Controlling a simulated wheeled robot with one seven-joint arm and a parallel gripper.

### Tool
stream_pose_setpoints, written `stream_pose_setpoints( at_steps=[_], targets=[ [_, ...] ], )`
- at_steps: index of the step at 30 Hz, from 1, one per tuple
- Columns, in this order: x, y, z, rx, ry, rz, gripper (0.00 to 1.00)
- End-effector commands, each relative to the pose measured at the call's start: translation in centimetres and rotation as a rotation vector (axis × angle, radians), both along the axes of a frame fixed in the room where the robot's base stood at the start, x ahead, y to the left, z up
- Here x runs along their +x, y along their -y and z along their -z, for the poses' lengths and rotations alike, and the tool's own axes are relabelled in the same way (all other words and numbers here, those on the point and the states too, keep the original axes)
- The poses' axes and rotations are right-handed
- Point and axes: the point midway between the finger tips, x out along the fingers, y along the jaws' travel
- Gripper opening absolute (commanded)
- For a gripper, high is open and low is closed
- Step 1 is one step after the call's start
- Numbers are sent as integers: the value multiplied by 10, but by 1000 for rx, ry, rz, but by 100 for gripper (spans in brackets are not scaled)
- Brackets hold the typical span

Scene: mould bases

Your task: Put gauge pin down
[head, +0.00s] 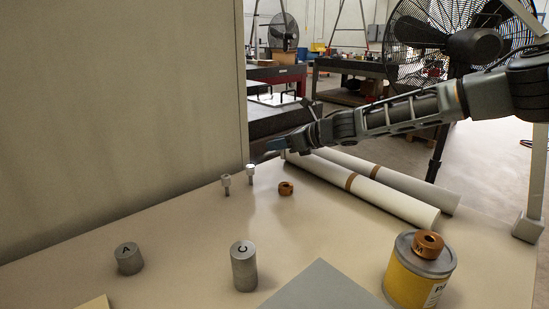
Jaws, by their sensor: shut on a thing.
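My gripper (274,146) reaches in from the right, above the far edge of the beige table (190,232). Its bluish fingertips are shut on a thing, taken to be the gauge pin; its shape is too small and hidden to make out. Two small silver pins with wider heads stand upright near the table's far left edge: one pin (250,174) just below and left of the fingertips, another pin (226,185) further left. Both look apart from my gripper.
A copper ring (286,188) lies near the pins. Grey cylinders A (128,259) and C (244,267) stand in front. Two white rolls (385,198) lie at right. A yellow can (416,284) bears a copper piece marked M (427,244). A grey panel (322,289) lies front centre.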

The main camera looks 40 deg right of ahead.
Motion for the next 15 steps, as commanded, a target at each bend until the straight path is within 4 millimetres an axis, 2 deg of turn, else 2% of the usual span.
stream_pose_setpoints(
  at_steps=[5, 15],
  targets=[
    [14, -5, 9, 1, 0, 1, 0],
    [14, -5, 47, 1, 0, 3, 0]
  ],
)
